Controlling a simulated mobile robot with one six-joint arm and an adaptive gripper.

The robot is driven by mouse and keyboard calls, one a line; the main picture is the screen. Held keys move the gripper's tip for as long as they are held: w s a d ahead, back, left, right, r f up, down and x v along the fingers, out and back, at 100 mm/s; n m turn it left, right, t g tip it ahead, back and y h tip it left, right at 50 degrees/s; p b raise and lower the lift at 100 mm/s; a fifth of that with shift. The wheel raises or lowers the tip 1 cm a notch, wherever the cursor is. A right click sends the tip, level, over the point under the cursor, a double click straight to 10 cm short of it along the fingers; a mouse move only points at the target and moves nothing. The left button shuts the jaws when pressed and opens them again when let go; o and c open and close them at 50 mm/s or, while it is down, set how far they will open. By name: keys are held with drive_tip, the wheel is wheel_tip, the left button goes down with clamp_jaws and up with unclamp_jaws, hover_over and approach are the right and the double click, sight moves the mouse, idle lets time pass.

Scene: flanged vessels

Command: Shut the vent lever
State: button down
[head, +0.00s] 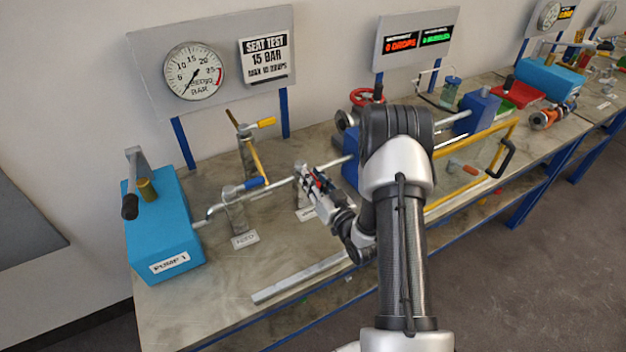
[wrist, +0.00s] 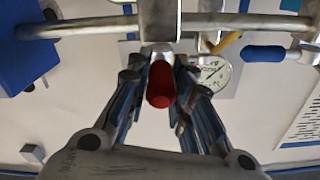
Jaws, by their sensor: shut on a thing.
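A lever with a red grip (wrist: 161,85) shows in the wrist view, its metal end meeting the horizontal pipe (wrist: 95,25). The grip stands out from the pipe toward the camera, crosswise to it. My gripper (wrist: 158,76) is closed around the red grip, with a finger on each side. In the head view my gripper (head: 306,178) is at the pipe, right of the blue-handled lever (head: 245,186). Only a little red shows between the fingers there. The label below the gripper is mostly hidden, so I cannot read it.
A yellow-handled lever (head: 262,123) stands behind the pipe. The blue pump (head: 160,230) is at the left end of the bench. A pressure gauge (head: 194,71) hangs on the wall panel, its needle low. A metal rail (head: 300,279) runs along the bench front.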

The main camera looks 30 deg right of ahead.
drive_tip(key=d+n+y+b, duration=0.1)
drive_tip(key=y, duration=0.1)
drive_tip(key=d+n+g+y+b, duration=0.1)
drive_tip(key=n+y, duration=0.1)
drive_tip(key=n+y+b, duration=0.1)
drive_tip(key=y, duration=0.2)
drive_tip(key=shift+w+d+n+g, duration=0.3)
drive_tip(key=shift+w+d, duration=0.05)
drive_tip(key=shift+d, duration=0.05)
drive_tip(key=shift+r, duration=0.1)
drive_tip(key=c, duration=1.4)
unclamp_jaws()
drive_tip(key=shift+c, duration=0.2)
drive_tip(key=v, duration=1.2)
